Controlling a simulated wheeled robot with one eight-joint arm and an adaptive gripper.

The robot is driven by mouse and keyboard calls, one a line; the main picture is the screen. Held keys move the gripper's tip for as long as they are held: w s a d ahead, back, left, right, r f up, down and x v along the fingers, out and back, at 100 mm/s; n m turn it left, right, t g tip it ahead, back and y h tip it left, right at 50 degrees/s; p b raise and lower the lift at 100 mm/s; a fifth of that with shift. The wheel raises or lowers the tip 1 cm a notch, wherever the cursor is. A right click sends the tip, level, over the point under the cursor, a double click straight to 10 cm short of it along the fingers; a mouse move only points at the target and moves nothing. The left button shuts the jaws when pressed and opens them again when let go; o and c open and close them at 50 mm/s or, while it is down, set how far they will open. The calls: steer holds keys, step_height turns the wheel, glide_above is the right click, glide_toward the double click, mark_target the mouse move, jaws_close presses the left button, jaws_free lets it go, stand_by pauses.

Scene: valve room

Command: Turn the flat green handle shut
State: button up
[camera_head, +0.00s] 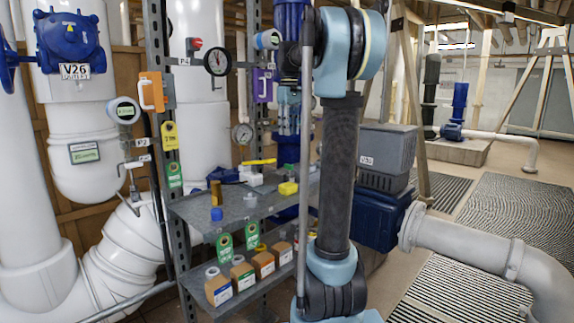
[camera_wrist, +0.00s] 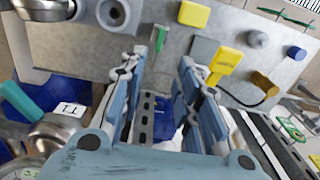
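A flat teal-green handle (camera_wrist: 17,101) shows at the left edge of the wrist view, beside a round metal fitting (camera_wrist: 52,137). I cannot make out this handle in the head view. My gripper (camera_wrist: 158,60) is open, with its two blue fingers spread apart and nothing held between them. The handle lies to the left of the fingers, apart from them. A small green piece (camera_wrist: 160,39) lies on the grey shelf beyond the fingertips. In the head view, part of my gripper (camera_head: 288,112) shows beside the post, partly hidden by my arm.
The grey metal shelf (camera_head: 190,208) holds a yellow block (camera_head: 288,188), bottles and small parts. White pipes (camera_head: 120,245) stand at left. A grey pipe (camera_head: 460,245) and floor gratings lie at right.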

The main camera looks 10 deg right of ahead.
mark_target(289, 169)
step_height(289, 169, down, 14)
steer(key=shift+r, duration=0.1)
stand_by(0.5)
